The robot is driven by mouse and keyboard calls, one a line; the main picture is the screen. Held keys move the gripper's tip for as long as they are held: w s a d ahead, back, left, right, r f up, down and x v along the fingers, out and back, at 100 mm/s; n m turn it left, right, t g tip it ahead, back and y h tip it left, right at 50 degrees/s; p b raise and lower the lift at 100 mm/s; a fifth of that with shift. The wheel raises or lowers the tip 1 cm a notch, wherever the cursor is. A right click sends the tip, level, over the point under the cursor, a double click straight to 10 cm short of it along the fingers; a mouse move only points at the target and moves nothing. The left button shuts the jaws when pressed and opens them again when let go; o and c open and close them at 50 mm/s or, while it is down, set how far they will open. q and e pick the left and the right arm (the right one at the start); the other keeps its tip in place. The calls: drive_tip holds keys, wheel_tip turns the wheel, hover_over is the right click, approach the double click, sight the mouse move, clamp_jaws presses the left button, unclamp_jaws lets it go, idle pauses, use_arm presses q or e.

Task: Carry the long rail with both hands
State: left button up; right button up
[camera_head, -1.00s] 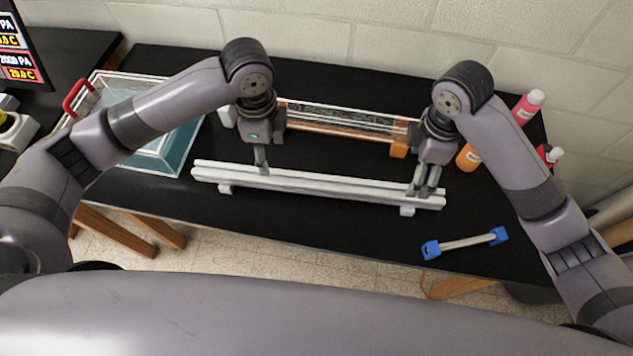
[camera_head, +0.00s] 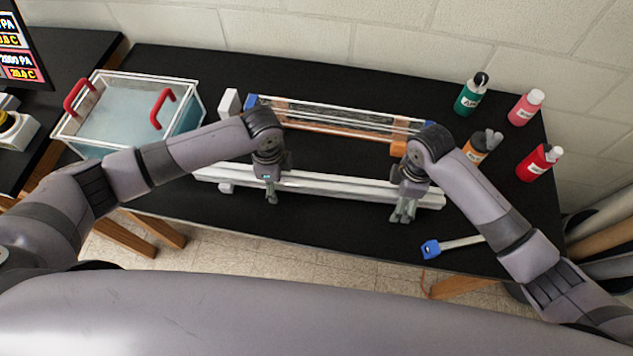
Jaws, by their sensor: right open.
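The long rail (camera_head: 335,184) is a pale, nearly white bar. It lies across the middle of the black table, low on small white supports (camera_head: 226,188). My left gripper (camera_head: 271,197) points down in front of the left-middle part of the rail, and its wrist hides a piece of it. Its fingers line up in this view, so its opening cannot be told. My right gripper (camera_head: 402,216) is open, with its fingertips on the near side of the rail toward its right end. I see nothing held in it.
A clear bin (camera_head: 70,135) with red handles stands at the left. Behind the rail lies a frame with orange and blue corners (camera_head: 252,101). Several bottles, one green (camera_head: 468,98), stand at the back right. A blue-ended bar (camera_head: 460,243) lies front right, partly behind my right arm.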

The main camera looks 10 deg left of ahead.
use_arm(q)
drive_tip(key=shift+c, duration=0.4)
use_arm(e)
drive_tip(key=shift+c, duration=0.4)
use_arm(q)
drive_tip(key=c, duration=1.2)
use_arm(e)
drive_tip(key=c, duration=1.2)
use_arm(q)
clamp_jaws()
use_arm(e)
clamp_jaws()
use_arm(q)
drive_tip(key=shift+r, duration=0.1)
